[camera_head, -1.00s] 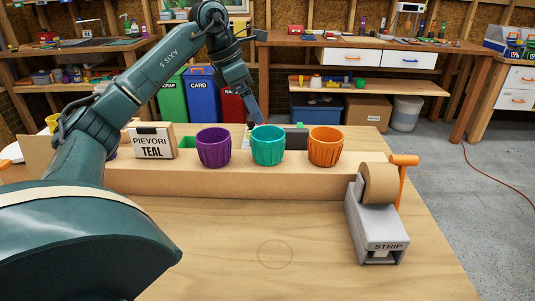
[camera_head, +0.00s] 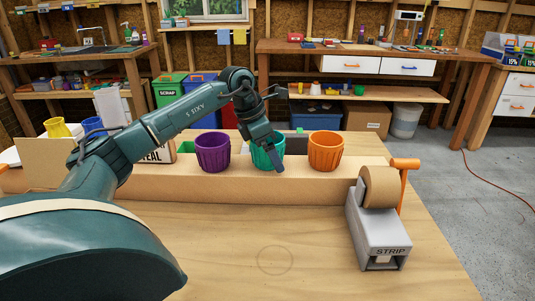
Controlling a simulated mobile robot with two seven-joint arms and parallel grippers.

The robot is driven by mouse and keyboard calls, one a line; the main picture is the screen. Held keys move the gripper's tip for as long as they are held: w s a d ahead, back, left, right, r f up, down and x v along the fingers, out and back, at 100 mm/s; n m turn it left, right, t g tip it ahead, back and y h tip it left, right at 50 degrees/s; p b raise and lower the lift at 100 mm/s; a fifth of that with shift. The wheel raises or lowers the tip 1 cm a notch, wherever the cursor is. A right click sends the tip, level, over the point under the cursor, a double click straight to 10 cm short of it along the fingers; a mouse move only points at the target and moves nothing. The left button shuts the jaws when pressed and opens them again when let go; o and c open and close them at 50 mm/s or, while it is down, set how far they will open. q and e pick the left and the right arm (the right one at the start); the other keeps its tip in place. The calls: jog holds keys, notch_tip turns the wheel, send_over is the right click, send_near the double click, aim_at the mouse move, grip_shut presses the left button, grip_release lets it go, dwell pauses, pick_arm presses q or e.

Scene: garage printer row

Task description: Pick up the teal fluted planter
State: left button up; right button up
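The teal fluted planter (camera_head: 261,155) stands upright on a long cardboard-coloured ledge, between a purple fluted planter (camera_head: 212,152) on the left and an orange fluted planter (camera_head: 325,151) on the right. My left gripper (camera_head: 279,169) reaches down in front of the teal planter and covers part of its right side. Its fingers overlap in this view, so their opening and any contact with the planter cannot be told. My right gripper is not in view.
A tape dispenser (camera_head: 377,238) marked STRIP stands at the table's right. A box sign (camera_head: 155,156) is partly hidden behind my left arm. Yellow (camera_head: 57,128) and blue (camera_head: 92,124) items stand at the back left. The front tabletop is clear apart from a faint ring mark.

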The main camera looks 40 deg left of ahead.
pick_arm(q)
jog(key=shift+c, duration=0.6)
jog(key=c, duration=1)
